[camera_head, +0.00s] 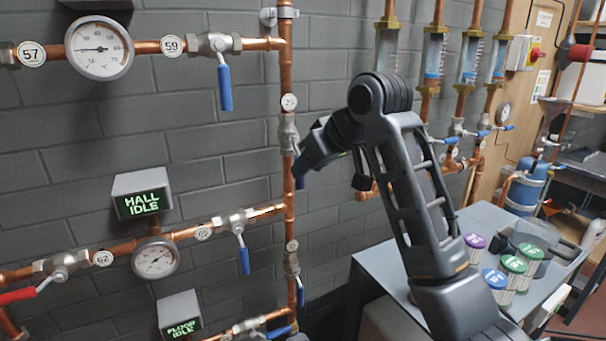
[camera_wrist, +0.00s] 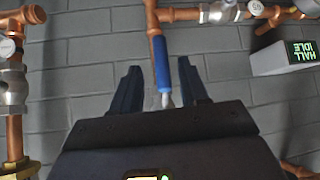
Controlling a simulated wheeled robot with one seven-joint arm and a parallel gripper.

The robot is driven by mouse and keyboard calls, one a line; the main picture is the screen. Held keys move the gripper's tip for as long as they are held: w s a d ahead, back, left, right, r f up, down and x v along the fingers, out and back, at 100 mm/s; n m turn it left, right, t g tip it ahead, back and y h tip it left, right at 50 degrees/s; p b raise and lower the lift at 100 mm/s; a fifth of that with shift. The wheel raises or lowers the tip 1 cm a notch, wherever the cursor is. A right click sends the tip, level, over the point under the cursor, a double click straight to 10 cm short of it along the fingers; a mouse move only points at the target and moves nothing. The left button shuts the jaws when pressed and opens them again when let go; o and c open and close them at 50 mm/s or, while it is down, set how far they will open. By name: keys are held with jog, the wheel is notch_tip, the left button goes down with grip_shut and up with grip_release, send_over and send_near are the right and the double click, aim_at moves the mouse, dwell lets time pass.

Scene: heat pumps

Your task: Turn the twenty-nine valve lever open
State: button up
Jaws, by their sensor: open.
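The valve marked 29 (camera_head: 288,133) sits on the vertical copper pipe, below its round white tag (camera_head: 289,102). Its blue lever (camera_head: 299,183) hangs down along the pipe, mostly hidden by my gripper (camera_head: 304,162) in the head view. In the wrist view, which is upside down, the blue lever (camera_wrist: 160,62) runs between the two dark fingers of my gripper (camera_wrist: 158,70). The fingers are open, one on each side of the lever, with gaps visible. The valve body is hidden behind the gripper there. I cannot tell how deep the lever lies between the fingers.
Valve 59 (camera_head: 212,43) with a blue lever is at upper left. Another blue-levered valve (camera_head: 236,222) is on a pipe at lower left. A HALL IDLE display (camera_head: 141,195) hangs nearby. A grey table (camera_head: 383,272) with several colour-lidded containers stands at right.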

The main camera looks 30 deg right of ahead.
jog(key=shift+v, duration=1.45)
jog(key=s+a+f+m+t, duration=0.1)
jog(key=s+a+f, duration=0.15)
jog(key=f, duration=0.45)
jog(key=s+a+f+m+t, duration=0.1)
jog(key=s+a+f, duration=0.15)
jog(key=f, duration=0.45)
jog(key=s+a+f+m+t, duration=0.15)
jog(key=s+a+f, duration=0.25)
jog(key=s+f, duration=0.8)
jog(key=s+r+t, duration=0.1)
jog(key=s+r, duration=0.2)
jog(key=s, duration=1.3)
jog(key=s+d+r+n+t+h, duration=0.1)
jog(key=s+r, duration=0.2)
jog(key=s, duration=1.3)
jog(key=shift+s+d+r+h, duration=0.2)
jog(key=shift+d+r+h, duration=0.1)
jog(key=shift+r, duration=0.1)
jog(key=shift+t, duration=0.25)
jog(key=shift+c, duration=0.2)
